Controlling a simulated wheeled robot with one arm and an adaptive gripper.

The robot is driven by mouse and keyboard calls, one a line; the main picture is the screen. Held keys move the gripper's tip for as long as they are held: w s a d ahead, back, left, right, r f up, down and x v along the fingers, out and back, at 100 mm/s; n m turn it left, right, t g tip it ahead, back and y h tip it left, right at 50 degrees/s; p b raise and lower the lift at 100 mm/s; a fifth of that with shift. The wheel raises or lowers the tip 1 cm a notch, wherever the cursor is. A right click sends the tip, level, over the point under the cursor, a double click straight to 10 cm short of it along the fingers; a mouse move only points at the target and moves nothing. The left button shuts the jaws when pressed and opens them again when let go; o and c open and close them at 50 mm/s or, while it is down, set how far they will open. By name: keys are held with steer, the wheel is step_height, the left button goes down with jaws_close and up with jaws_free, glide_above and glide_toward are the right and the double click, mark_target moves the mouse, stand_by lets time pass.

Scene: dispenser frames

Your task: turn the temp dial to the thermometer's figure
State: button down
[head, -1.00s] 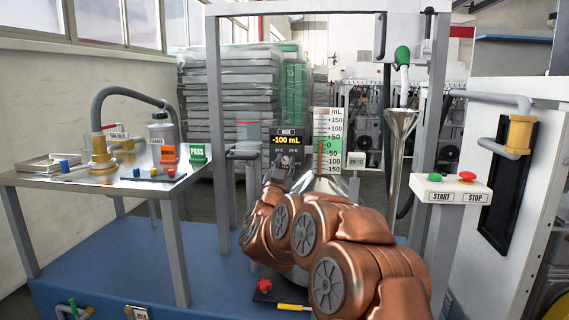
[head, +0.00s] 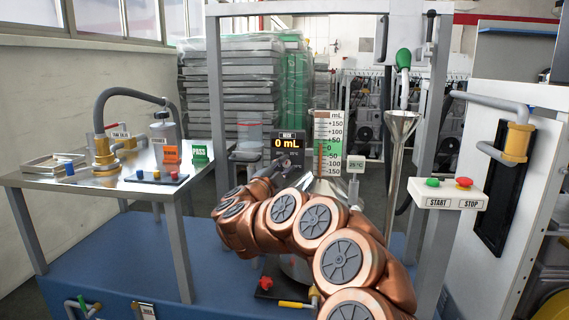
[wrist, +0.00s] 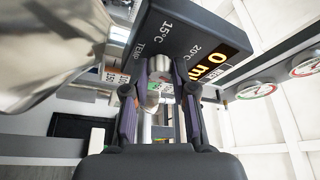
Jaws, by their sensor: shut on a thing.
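The dark dispenser box (head: 288,146) shows 0 mL in yellow in the head view. In the wrist view the box (wrist: 190,28) fills the top, with 15°C, 20°C and TEMP printed on it. The temp dial (wrist: 160,68) is a small pale metal knob below the box, partly hidden by my fingers. My gripper (wrist: 161,84) is shut on the dial, one finger on each side.
The mL scale (head: 328,145) stands just right of the box, above a metal cone (head: 325,186). A steel funnel (head: 400,130) and the START/STOP box (head: 447,194) are to the right. A side table (head: 95,180) with fittings is at left.

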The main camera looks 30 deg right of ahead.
steer(key=shift+m+g+y+p, duration=0.4)
steer(key=shift+m+g+p, duration=0.15)
steer(key=shift+m, duration=1.45)
steer(key=c, duration=0.9)
jaws_free()
steer(key=shift+c, duration=0.2)
steer(key=shift+a, duration=0.1)
steer(key=v, duration=1.1)
steer(key=shift+s+a, duration=0.2)
steer(key=shift+a, duration=0.15)
